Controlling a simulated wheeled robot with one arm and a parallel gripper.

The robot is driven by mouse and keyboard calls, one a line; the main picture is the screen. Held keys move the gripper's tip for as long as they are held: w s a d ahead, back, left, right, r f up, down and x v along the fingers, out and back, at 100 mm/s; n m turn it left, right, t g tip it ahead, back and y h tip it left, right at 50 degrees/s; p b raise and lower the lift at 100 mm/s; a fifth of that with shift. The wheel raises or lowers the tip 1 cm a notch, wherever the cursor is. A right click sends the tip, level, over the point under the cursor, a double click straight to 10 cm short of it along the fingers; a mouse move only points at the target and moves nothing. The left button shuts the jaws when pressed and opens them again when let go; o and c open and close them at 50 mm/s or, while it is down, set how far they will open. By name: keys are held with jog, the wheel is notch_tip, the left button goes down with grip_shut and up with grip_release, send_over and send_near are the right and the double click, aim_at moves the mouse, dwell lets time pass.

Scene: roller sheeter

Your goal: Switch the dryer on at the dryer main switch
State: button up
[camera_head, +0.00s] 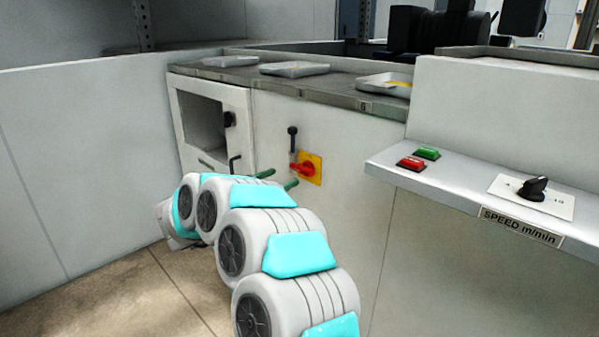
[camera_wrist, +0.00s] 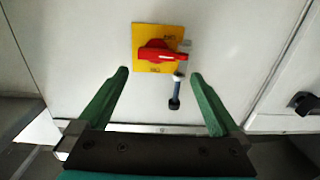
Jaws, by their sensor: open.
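The dryer main switch is a red rotary handle (camera_head: 302,168) on a square yellow plate (camera_head: 318,163), on the pale front panel of the machine. In the wrist view the red handle (camera_wrist: 158,54) lies across the yellow plate (camera_wrist: 146,34), roughly horizontal. The small labels on the plate are not legible. My gripper (camera_head: 278,179) has green fingers and is open. In the wrist view my gripper (camera_wrist: 159,73) points at the switch, with one fingertip on either side below it in the picture.
A black-knobbed lever (camera_head: 293,140) sticks out beside the switch; in the wrist view this lever (camera_wrist: 175,95) reaches between the fingers. An open compartment (camera_head: 203,125) is to the left. A ledge (camera_head: 463,190) with red and green buttons and a speed dial is at right.

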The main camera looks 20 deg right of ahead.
aim_at(301, 170)
jog(key=x, duration=0.7)
jog(key=shift+s+d, duration=0.1)
jog(key=shift+d, duration=0.4)
jog(key=shift+c, duration=0.2)
jog(key=c, duration=1.2)
